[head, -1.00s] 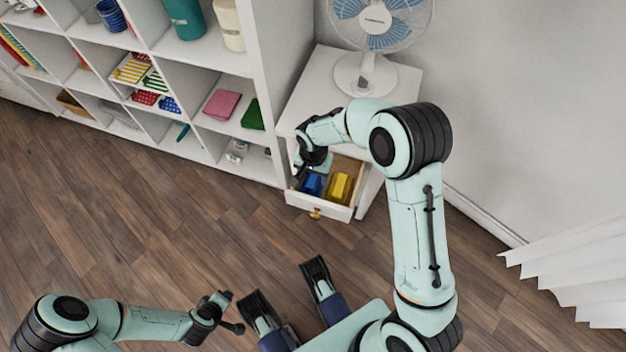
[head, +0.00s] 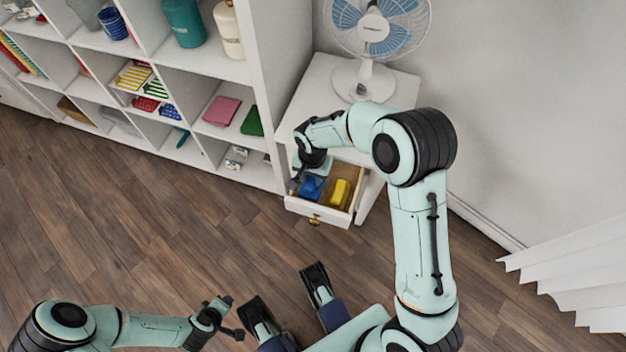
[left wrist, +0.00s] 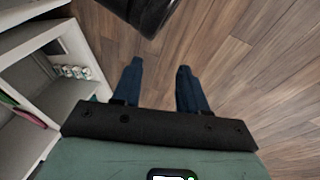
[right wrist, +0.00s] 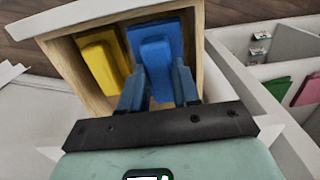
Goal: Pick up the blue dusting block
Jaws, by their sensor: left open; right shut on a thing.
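The blue dusting block (head: 312,187) is in the left part of the open drawer (head: 333,217). It also shows in the right wrist view (right wrist: 155,54), between the fingers. My right gripper (right wrist: 158,82) reaches down into the drawer and is shut on the blue block; its hand partly covers the block in the head view. Whether the block is lifted off the drawer floor I cannot tell. My left gripper (left wrist: 156,80) is open and empty, with only wooden floor between its fingers; it is low at the lower left in the head view (head: 222,316).
A yellow block (right wrist: 102,62) lies beside the blue one, across a narrow gap. The drawer's wooden walls stand close around my right fingers. A fan (head: 370,75) stands on the white cabinet (head: 312,92) above. White shelves (head: 265,60) are left; the wooden floor in front is clear.

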